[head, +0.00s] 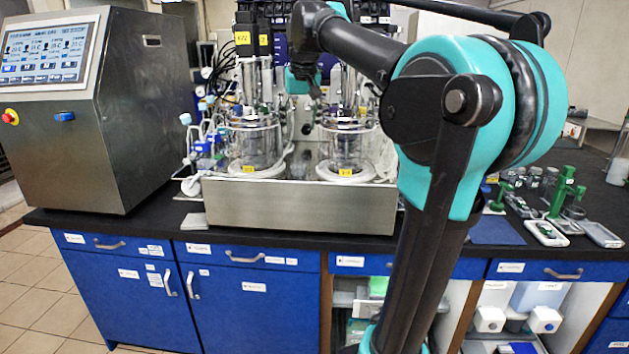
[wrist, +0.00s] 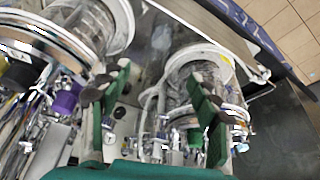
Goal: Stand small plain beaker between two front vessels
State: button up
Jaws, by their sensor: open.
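The two front vessels are clear glass cylinders on pale round bases, standing on the steel platform. In the head view they are the left front vessel (head: 257,148) and the right front vessel (head: 347,150). My gripper (head: 313,104) is above and between them, partly hidden behind my arm. In the wrist view my gripper (wrist: 157,72) is open, its green fingers apart over the gap between the vessels. One vessel (wrist: 98,25) is at upper left there, the other (wrist: 196,78) at right. I see nothing clearly held. I cannot make out the small plain beaker for certain.
The steel platform (head: 300,207) stands on a black bench. Tubes and fittings crowd the vessels. A steel control cabinet (head: 110,115) stands left. Green stands (head: 562,190) and trays (head: 546,232) are on the right bench. A glass container (head: 619,168) is at the right edge.

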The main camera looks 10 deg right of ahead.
jog(key=s+d+f, duration=0.1)
jog(key=s+f, duration=0.4)
jog(key=f, duration=0.5)
jog(key=s+d+f, duration=0.1)
jog(key=s+f, duration=0.3)
jog(key=f, duration=0.5)
jog(key=s+d+f, duration=0.1)
jog(key=s+f, duration=0.4)
jog(key=f, duration=0.5)
jog(key=s+d+f, duration=0.1)
jog(key=s+f, duration=1)
jog(key=f, duration=0.1)
jog(key=shift+s, duration=0.4)
